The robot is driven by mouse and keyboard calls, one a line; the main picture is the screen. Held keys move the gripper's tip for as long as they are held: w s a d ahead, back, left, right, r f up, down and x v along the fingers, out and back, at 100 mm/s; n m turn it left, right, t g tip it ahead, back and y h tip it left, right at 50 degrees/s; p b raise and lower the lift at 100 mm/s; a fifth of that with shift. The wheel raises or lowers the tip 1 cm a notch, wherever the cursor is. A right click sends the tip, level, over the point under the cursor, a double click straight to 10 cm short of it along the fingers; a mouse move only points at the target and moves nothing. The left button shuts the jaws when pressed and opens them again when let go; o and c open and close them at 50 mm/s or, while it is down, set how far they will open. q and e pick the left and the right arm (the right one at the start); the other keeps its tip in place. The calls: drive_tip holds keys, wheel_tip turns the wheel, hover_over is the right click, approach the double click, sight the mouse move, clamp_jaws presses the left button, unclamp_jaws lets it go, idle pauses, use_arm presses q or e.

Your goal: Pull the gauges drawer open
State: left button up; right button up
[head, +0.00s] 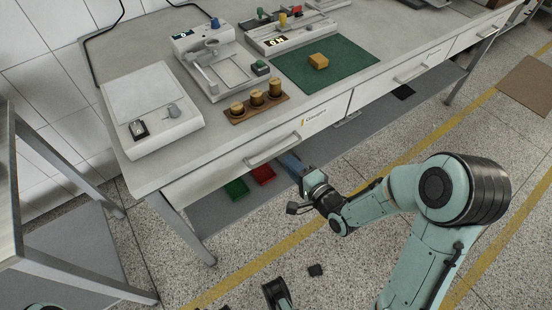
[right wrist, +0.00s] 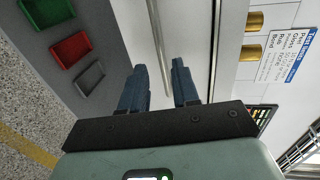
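The left drawer of the bench has a white front with a bar handle (head: 272,150) and a small label (head: 313,114) too small to read surely. The drawer looks shut, its front in line under the bench top. My right gripper (head: 288,162) is just below and in front of the right end of this handle. In the right wrist view its two blue fingers (right wrist: 158,85) are apart, with the metal handle bar (right wrist: 157,45) running between them. I cannot tell how deep the bar sits or whether a finger touches it.
A second drawer with a handle (head: 411,77) is to the right. The bench top (head: 150,172) carries a scale, brass weights (head: 256,97) and a green mat (head: 340,60). Green (head: 236,189) and red (head: 262,174) trays lie on the lower shelf. The floor in front is largely open.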

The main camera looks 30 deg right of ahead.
sight(278, 152)
drive_tip(key=b+x, duration=0.1)
drive_tip(key=x, duration=0.6)
drive_tip(key=shift+w+a, duration=0.1)
drive_tip(key=shift+w, duration=0.1)
use_arm(q)
drive_tip(key=shift+w+a+f+t, duration=0.25)
drive_tip(key=shift+w+a+f, duration=0.15)
drive_tip(key=shift+w, duration=0.2)
drive_tip(key=shift+w+a+f+t, duration=0.25)
drive_tip(key=shift+w+f, duration=0.1)
drive_tip(key=shift+w, duration=0.25)
use_arm(e)
clamp_jaws()
